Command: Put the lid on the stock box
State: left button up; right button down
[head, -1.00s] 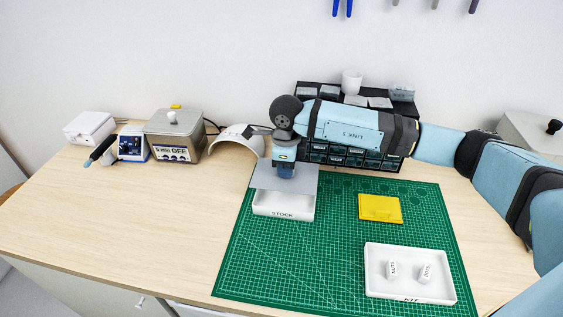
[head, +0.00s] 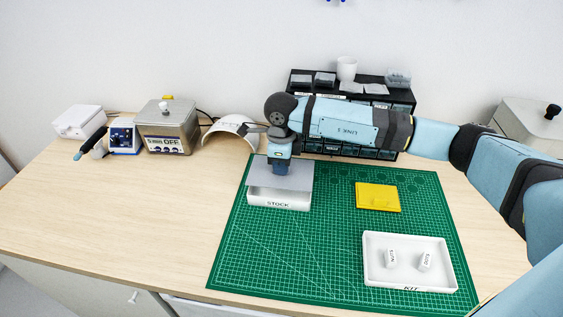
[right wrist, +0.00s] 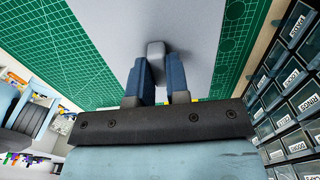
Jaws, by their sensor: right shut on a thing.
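The white stock box (head: 279,200), marked STOCK, stands on the green mat at its back left. The grey flat lid (head: 296,180) is over the box and covers most of its opening; I cannot tell if it is fully seated. My right gripper (head: 281,169) points down from above and is shut on the lid's knob. In the right wrist view the two blue fingers pinch the small grey knob (right wrist: 155,49) on the lid's plate (right wrist: 190,25). My left gripper is not in view.
A yellow block (head: 378,197) and a white KIT tray (head: 408,262) with two small white pieces lie on the mat (head: 300,250). A black drawer rack (head: 412,98) stands behind my right arm. A grey ultrasonic-type box (head: 166,130) and a white arch (head: 232,130) stand to the left.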

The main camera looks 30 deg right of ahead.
jog(key=shift+f+b, duration=1)
jog(key=shift+f, duration=0.85)
jog(key=c, duration=1)
grip_release()
jog(key=shift+r, duration=0.1)
notch_tip(320, 180, up, 14)
jog(key=shift+f+b, duration=0.15)
jog(key=shift+b, duration=0.55)
